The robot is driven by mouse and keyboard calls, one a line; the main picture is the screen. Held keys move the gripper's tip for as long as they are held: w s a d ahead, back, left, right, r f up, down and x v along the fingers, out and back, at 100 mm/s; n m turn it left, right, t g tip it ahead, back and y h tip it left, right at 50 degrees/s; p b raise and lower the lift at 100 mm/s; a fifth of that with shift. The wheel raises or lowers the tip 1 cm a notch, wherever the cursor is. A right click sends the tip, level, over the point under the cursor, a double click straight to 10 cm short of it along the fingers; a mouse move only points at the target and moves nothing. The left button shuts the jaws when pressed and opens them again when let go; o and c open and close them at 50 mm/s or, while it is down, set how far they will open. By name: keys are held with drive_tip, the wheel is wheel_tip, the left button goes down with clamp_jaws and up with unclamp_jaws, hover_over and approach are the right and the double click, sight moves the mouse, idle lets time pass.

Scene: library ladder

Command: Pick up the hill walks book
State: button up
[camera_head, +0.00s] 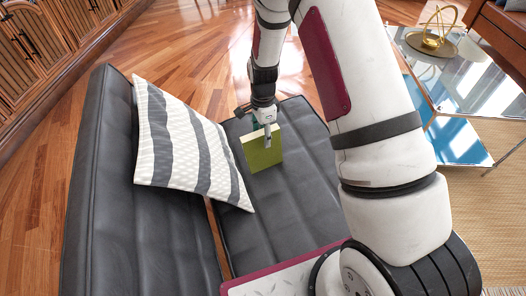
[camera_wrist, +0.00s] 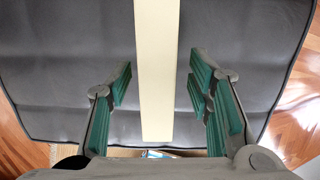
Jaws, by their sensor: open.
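A green book (camera_head: 262,152), which I take to be the hill walks book, stands upright on the dark seat; no title is readable. In the wrist view, a long pale edge of the book (camera_wrist: 156,70) runs down the middle of the picture. My gripper (camera_head: 267,130) is right at the book's top in the head view. In the wrist view, my gripper (camera_wrist: 160,92) is open, with one green-padded finger on each side of the book. A gap shows between the book and each finger.
The seat is a black padded couch (camera_head: 300,190). A striped grey and white pillow (camera_head: 187,145) leans close to the book on its left. A glass table (camera_head: 470,85) with a gold ornament (camera_head: 432,40) stands at the right. Wooden floor lies beyond the couch.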

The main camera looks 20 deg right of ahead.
sight(263, 150)
wheel_tip(263, 150, down, 4)
drive_tip(key=shift+s+b, duration=0.1)
drive_tip(key=shift+b, duration=0.5)
clamp_jaws()
drive_tip(key=shift+r, duration=0.1)
